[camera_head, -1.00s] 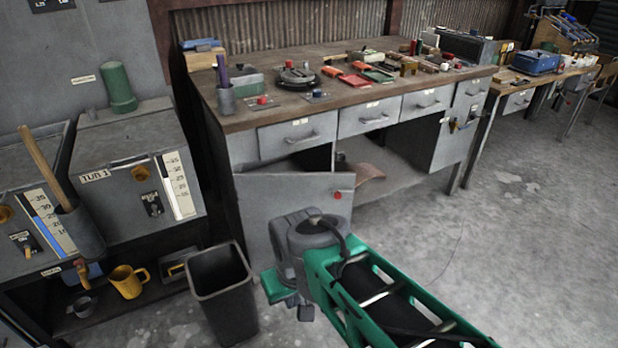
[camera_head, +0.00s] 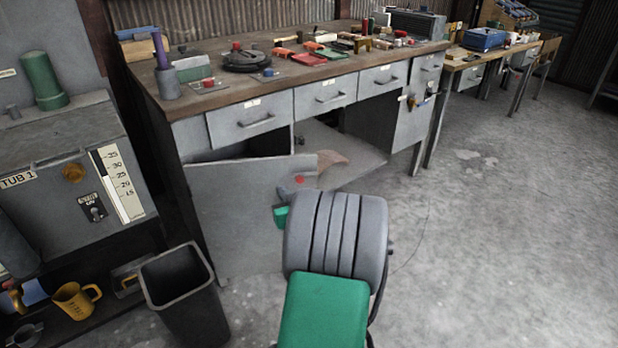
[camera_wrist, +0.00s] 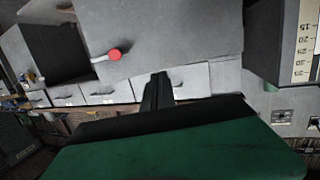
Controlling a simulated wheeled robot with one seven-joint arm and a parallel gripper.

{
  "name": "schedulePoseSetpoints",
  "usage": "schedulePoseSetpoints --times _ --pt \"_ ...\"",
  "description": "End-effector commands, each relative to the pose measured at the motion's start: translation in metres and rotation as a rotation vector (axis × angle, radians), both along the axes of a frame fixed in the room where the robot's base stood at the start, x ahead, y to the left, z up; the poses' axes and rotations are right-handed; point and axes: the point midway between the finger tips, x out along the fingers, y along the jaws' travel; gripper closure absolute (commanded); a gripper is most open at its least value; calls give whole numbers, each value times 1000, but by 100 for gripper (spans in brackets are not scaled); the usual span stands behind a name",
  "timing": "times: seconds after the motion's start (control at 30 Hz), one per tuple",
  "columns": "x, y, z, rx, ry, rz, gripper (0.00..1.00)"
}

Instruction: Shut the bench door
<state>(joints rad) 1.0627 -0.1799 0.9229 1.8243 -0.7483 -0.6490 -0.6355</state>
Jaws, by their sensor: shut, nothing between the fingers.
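The grey bench door (camera_head: 240,210) stands open at the left of the bench (camera_head: 200,88), swung out from the cupboard. It has a red knob (camera_head: 299,180) near its upper free edge. The door fills the upper middle of the wrist view (camera_wrist: 175,35), with the knob (camera_wrist: 115,54) on a short stem. My gripper (camera_wrist: 158,92) is shut and empty in the wrist view, pointing toward the door and a little aside from the knob. In the head view my arm hides most of the gripper and the door's lower right; contact cannot be told.
A dark bin (camera_head: 180,290) stands just left of the door. A tub unit (camera_head: 70,180) is at the far left. Tools lie on the bench top. The open cupboard shows a brown piece (camera_head: 332,160) on its floor. The floor at right is clear.

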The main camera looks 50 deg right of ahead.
Motion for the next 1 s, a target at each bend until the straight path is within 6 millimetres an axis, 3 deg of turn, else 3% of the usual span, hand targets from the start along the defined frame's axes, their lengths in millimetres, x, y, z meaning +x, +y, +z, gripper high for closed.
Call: schedulePoseSetpoints --times 0.03,0.1,0.23,0.37,0.8,1.0 --pt "-27 -33 -12 -24 -57 -96 100" --pt "-52 -58 -10 -56 -112 -182 100" --pt "-65 -76 -6 -78 -147 -236 100" --pt "-51 -86 -5 -79 -145 -234 100" --pt "19 -148 -7 -78 -145 -234 100" --pt "36 -163 -6 -77 -145 -235 100"
